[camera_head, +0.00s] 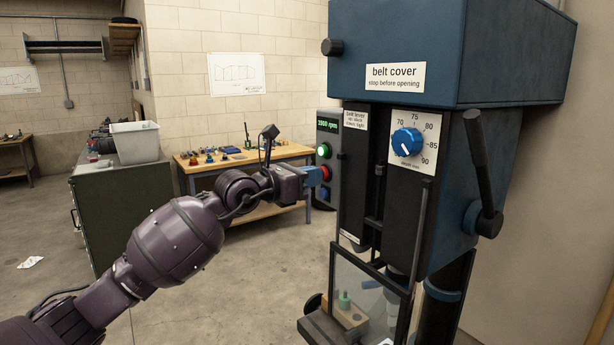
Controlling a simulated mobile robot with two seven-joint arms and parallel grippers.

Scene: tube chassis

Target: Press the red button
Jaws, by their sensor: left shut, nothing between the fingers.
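The red button (326,173) is on the dark control panel (333,152) at the left side of the blue and black machine. A lit green button (324,150) is above it, and a blue button shows below it. My left gripper (317,176) is shut and empty, with its blue fingertips right at the red button. The tips overlap the button's left edge in this view; I cannot tell whether they touch it. My right gripper is not in view.
The machine has a blue belt cover (500,50), a blue dial (407,142), a black lever (482,170) and a clear guard (366,290). A workbench (260,157) with small parts stands behind my arm. A grey bin (135,142) sits on a cabinet. The floor at left is mostly clear.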

